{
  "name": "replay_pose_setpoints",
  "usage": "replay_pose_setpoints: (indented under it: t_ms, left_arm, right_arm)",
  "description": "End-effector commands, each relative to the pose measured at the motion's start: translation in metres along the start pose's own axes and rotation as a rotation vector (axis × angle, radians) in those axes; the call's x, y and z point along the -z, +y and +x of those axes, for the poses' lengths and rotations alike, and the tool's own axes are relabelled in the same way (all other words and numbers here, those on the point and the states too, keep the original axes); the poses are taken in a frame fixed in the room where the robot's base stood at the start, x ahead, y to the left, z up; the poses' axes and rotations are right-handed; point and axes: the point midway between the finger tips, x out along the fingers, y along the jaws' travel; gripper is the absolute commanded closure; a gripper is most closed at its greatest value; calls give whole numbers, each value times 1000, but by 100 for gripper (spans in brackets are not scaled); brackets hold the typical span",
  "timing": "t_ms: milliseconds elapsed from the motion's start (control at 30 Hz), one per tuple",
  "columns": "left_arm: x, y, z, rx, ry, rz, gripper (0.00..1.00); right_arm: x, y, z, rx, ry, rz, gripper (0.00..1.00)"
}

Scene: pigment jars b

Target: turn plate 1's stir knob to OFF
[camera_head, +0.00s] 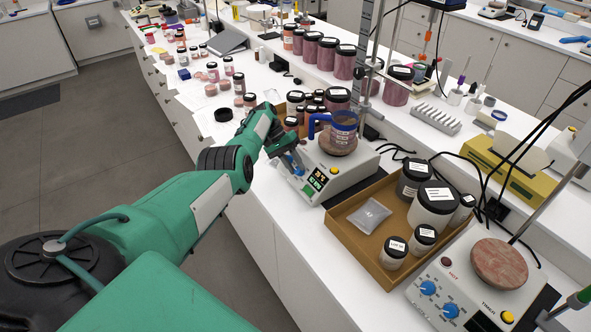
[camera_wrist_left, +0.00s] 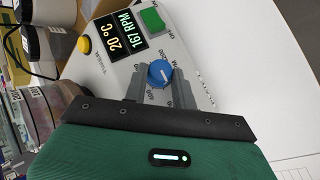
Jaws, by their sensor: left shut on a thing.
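The stirring hotplate (camera_head: 340,185) under my left gripper is white, with a lit display and a green switch. I cannot read a plate number on it. In the left wrist view its display (camera_wrist_left: 122,40) reads 20 °C and 167 RPM. The blue stir knob (camera_wrist_left: 161,73) sits between the grey fingers of my left gripper (camera_wrist_left: 158,88), which is shut on it. In the head view my left gripper (camera_head: 290,160) hides part of the panel. A green and grey part at the bottom right corner looks like the edge of my right gripper (camera_head: 565,309); its fingers are unclear.
A second hotplate (camera_head: 470,290) with two blue knobs stands at the lower right. Lidded jars crowd behind my left gripper.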

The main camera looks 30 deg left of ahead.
Motion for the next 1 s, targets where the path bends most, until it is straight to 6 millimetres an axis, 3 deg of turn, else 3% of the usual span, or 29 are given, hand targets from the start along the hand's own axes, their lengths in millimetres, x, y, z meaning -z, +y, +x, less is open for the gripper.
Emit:
replay_pose_setpoints:
  t_ms: [200, 500, 1000]
  left_arm:
    - [-2, -7, 5, -147, -9, -145, 96]
    - [-4, -10, 6, -317, -10, -309, 96]
    - [-4, -12, 7, -440, -9, -429, 96]
  right_arm:
    - [-2, 2, 12, -2, 0, -1, 64]
    - [-2, 2, 14, -2, 0, -1, 64]
    - [-1, 2, 12, -2, 0, -1, 64]
